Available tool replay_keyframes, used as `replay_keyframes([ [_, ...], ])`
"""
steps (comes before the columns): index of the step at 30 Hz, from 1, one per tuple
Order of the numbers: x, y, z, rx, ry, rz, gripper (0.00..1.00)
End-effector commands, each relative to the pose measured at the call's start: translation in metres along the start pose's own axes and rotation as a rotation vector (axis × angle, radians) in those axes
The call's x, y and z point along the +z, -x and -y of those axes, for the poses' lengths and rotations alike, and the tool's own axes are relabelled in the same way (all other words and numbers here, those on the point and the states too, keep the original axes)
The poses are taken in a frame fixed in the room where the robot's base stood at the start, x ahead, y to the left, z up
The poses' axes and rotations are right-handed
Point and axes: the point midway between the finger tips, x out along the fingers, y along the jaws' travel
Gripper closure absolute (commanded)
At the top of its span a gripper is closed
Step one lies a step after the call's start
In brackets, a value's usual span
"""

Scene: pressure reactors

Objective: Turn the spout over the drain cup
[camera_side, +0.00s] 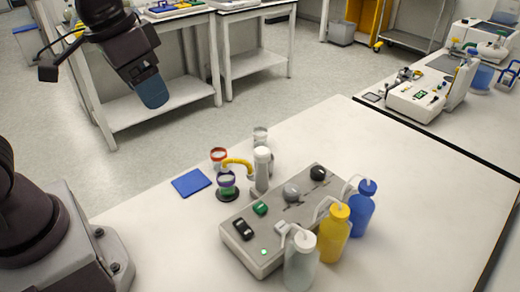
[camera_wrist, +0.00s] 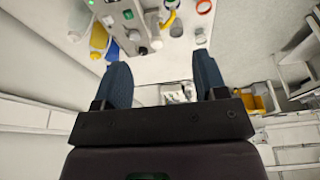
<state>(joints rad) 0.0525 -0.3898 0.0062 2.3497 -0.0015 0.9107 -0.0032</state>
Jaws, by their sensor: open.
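The yellow curved spout (camera_side: 237,163) reaches left from a pale upright post (camera_side: 262,170) on the white table. Its outer end is close above a blue-purple-rimmed cup (camera_side: 227,181). A red-rimmed cup (camera_side: 219,155) stands just behind it, and a clear cup (camera_side: 260,135) stands behind the post. I cannot tell which cup is the drain cup. The spout (camera_wrist: 169,18) and red-rimmed cup (camera_wrist: 204,6) also show at the top of the wrist view. My gripper (camera_side: 152,92) is high at the upper left, well away from the spout. Its two blue fingers are apart and empty (camera_wrist: 163,75).
A grey control box (camera_side: 285,215) with knobs and buttons stands right of the cups. Clear, yellow (camera_side: 335,234) and blue (camera_side: 362,208) bottles line its front right side. A blue pad (camera_side: 191,183) lies left of the cups. The table's right side is clear.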

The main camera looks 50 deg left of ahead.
Motion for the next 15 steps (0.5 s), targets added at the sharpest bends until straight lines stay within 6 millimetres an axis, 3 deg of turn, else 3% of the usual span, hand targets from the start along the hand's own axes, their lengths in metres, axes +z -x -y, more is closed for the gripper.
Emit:
replay_keyframes([
  [9, -0.090, -0.072, -0.019, 0.003, -0.011, 0.219, 0.34],
  [15, -0.136, -0.122, -0.030, -0.007, 0.001, 0.294, 0.34],
])
